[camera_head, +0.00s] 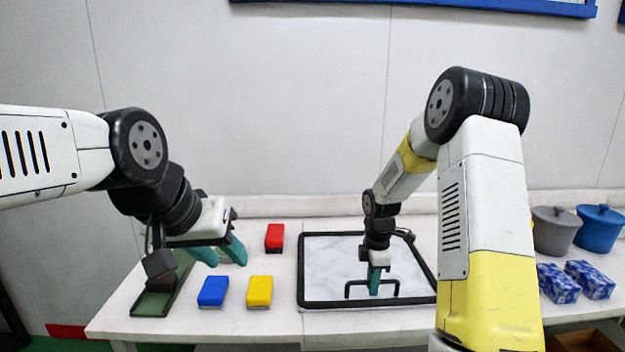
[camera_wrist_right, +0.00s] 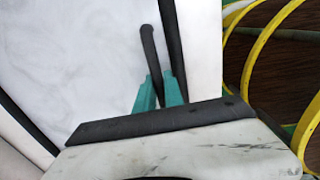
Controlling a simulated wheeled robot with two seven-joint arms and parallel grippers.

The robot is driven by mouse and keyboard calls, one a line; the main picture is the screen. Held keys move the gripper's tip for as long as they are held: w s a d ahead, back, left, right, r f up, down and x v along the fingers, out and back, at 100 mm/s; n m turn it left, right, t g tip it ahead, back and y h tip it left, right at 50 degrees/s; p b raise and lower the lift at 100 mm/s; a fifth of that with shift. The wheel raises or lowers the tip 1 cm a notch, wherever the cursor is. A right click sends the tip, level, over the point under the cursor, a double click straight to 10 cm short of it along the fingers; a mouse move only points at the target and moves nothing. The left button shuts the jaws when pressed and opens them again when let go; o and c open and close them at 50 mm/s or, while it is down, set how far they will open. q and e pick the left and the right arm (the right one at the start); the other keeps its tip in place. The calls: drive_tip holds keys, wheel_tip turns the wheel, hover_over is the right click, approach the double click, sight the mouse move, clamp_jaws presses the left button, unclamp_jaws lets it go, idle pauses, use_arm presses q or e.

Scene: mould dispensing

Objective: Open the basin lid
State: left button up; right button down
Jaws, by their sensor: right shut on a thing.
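The basin lid (camera_head: 325,262) is a flat panel with a white marbled face and a black rim, lying on the table right of centre. A black bar handle (camera_head: 388,281) stands near its front edge. My right gripper (camera_head: 374,284) points down with teal fingers shut on the handle. The right wrist view shows the teal fingers (camera_wrist_right: 160,93) at the dark handle, with the marbled lid face (camera_wrist_right: 80,60) beside them. My left gripper (camera_head: 221,254) is open and empty above the left part of the table. Whatever is under the lid is hidden.
Blue (camera_head: 213,291), yellow (camera_head: 259,291) and red (camera_head: 274,237) blocks lie left of the lid. A green tray (camera_head: 155,300) is at far left. Grey (camera_head: 555,232) and blue (camera_head: 599,230) lidded pots stand at right, behind two blue-patterned packs (camera_head: 558,284) (camera_head: 590,279).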

idle(0.5)
drive_tip(key=shift+w+r, duration=0.25)
drive_tip(key=shift+r, duration=0.85)
drive_tip(key=shift+w+r, duration=0.25)
drive_tip(key=shift+r, duration=0.8)
drive_tip(key=shift+r, duration=0.1)
drive_tip(key=r, duration=0.1)
drive_tip(key=w+r, duration=0.1)
drive_tip(key=r, duration=0.2)
drive_tip(key=shift+w, duration=0.25)
drive_tip(key=r, duration=0.1)
drive_tip(key=w+r, duration=0.1)
drive_tip(key=r, duration=0.1)
drive_tip(key=shift+w+r, duration=0.35)
drive_tip(key=shift+w, duration=0.05)
